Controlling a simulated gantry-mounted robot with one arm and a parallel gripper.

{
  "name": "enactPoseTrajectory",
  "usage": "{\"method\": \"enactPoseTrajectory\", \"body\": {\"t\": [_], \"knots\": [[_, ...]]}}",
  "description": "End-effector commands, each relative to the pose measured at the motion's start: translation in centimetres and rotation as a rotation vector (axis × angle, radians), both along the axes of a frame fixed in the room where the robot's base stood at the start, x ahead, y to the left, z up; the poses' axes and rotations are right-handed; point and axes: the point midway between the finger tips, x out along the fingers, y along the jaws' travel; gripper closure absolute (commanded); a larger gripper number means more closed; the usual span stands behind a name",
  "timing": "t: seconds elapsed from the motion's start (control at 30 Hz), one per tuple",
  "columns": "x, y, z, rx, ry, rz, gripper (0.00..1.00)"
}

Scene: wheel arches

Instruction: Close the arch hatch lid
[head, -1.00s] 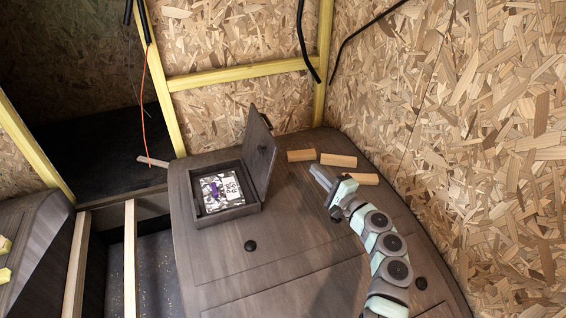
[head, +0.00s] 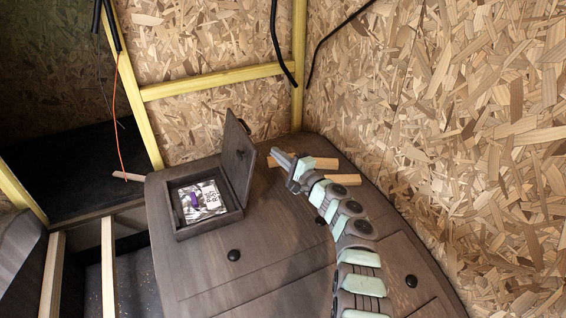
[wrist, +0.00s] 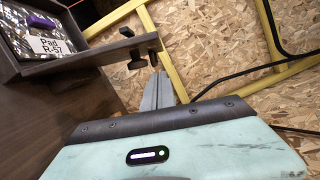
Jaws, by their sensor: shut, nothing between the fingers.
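The arch hatch lid (head: 238,162) stands open, roughly upright, on the right side of the hatch box (head: 206,228). In the box lies a silvery pad with a purple part (head: 203,200); the wrist view shows its label reading "Pad R-57" (wrist: 52,47). The lid also shows in the wrist view, nearly edge-on (wrist: 95,50), with a dark latch-like fitting (wrist: 138,58) at its end. My gripper (head: 276,153) is shut and empty, to the right of the lid and apart from it in the head view. Its fingers (wrist: 157,88) show below the fitting in the wrist view.
Several wood blocks (head: 340,178) lie on the arch top behind and beside my gripper. A chipboard wall (head: 440,120) bounds the right side. Yellow framing (head: 215,82) and hanging cables stand at the back.

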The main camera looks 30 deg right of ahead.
Motion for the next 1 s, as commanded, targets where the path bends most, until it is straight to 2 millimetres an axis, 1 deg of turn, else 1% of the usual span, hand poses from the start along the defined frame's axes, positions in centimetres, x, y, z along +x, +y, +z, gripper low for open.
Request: {"method": "enactPoseTrajectory", "body": {"t": [0.03, 0.1, 0.5, 0.7, 1.0], "knots": [[0.4, 0.1, -0.1, 0.0, 0.001, 0.0, 1.0], [0.3, 0.6, 0.4, 0.001, 0.001, 0.001, 1.0], [0.3, 3.6, 1.0, 0.0, 0.0, -0.002, 1.0], [0.3, 3.9, 1.0, 0.0, 0.0, -0.002, 1.0], [0.3, 3.8, 1.1, -0.003, 0.0, -0.004, 1.0]]}}
